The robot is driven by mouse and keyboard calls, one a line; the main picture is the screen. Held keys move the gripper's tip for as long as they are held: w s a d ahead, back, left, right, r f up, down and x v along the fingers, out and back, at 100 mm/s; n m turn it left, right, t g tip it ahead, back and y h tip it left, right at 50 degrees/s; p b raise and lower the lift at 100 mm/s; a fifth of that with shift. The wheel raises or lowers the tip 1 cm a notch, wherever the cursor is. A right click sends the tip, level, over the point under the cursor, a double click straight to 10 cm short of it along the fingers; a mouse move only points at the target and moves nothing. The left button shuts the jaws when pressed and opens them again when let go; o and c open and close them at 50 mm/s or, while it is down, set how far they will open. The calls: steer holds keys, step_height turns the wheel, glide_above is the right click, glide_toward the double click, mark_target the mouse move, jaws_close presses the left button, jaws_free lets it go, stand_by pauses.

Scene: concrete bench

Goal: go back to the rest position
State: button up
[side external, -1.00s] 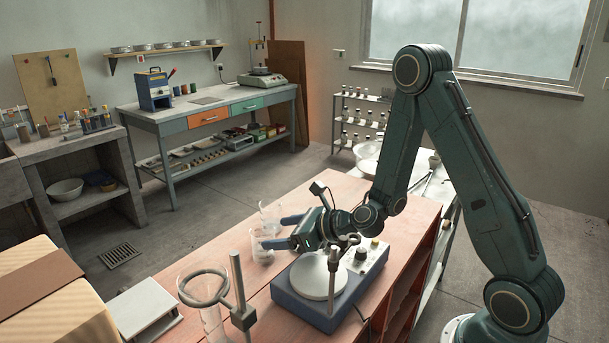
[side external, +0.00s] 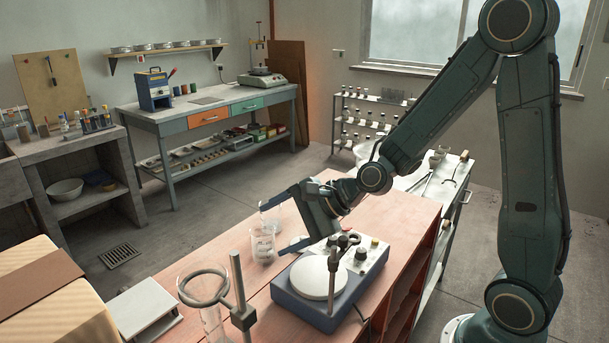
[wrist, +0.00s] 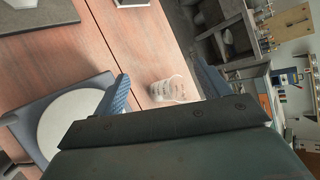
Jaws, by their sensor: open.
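My gripper (side external: 278,222) is open and empty above the red-brown bench (side external: 420,215), left of the hotplate. Its two blue fingers are spread wide; they also show in the wrist view (wrist: 163,88). A glass beaker (side external: 262,246) with white markings stands on the bench by the fingers. In the wrist view this beaker (wrist: 165,91) appears between the fingertips; whether it stands clear below them is hard to tell. A second clear glass (side external: 270,217) is just behind it, partly covered by a finger.
A blue hotplate stirrer (side external: 352,280) with a white round top stands close to the gripper. A retort stand (side external: 241,300) with a ring over a glass cylinder (side external: 212,322) is at the front left. A cardboard box (side external: 50,300) is at far left. Air above the bench is free.

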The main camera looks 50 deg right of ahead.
steer(key=s+d+r+n+g+h, duration=0.2)
steer(key=s+r+n, duration=0.3)
steer(key=s+n, duration=0.4)
steer(key=s+d+r+n+g+h, duration=0.2)
steer(key=s+r+n, duration=0.3)
steer(key=s+n, duration=0.4)
steer(key=s+d+h, duration=0.1)
steer(key=s, duration=0.4)
steer(key=shift+d+n, duration=0.25)
steer(key=shift+n, duration=0.05)
